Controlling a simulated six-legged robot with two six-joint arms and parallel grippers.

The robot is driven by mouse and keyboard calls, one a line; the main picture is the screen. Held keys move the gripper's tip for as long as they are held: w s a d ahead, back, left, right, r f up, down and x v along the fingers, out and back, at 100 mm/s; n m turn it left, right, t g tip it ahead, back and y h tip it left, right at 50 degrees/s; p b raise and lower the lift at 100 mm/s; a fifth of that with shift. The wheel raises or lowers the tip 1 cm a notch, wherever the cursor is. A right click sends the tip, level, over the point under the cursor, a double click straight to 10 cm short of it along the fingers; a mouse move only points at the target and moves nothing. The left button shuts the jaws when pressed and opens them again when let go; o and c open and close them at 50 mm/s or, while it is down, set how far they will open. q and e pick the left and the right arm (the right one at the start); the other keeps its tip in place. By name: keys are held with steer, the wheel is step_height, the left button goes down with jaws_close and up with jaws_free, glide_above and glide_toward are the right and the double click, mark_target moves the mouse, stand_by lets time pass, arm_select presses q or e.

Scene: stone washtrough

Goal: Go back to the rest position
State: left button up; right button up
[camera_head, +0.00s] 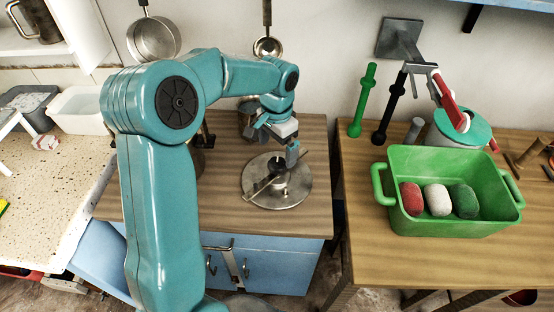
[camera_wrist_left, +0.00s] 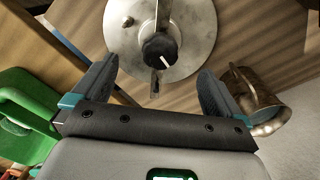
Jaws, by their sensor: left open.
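My left arm, teal, reaches across the left and middle of the head view. Its left gripper (camera_head: 274,148) is open and empty, above the wooden counter and just over a round metal lid-like disc (camera_head: 300,192). In the left wrist view the two fingers of the left gripper (camera_wrist_left: 157,70) are spread wide with nothing between the tips. The disc (camera_wrist_left: 120,38) with its dark knob (camera_wrist_left: 158,46) lies beyond them, apart from the fingers. My right gripper is not in view.
A green tub (camera_head: 450,218) holding red, white and green rolls stands on the right table. Green and black posts (camera_head: 362,100) rise behind it. A metal mug (camera_wrist_left: 258,98) is near one finger in the wrist view. A pan (camera_head: 153,38) hangs on the wall.

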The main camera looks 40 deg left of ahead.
arm_select(q)
steer(key=shift+r, duration=1.2)
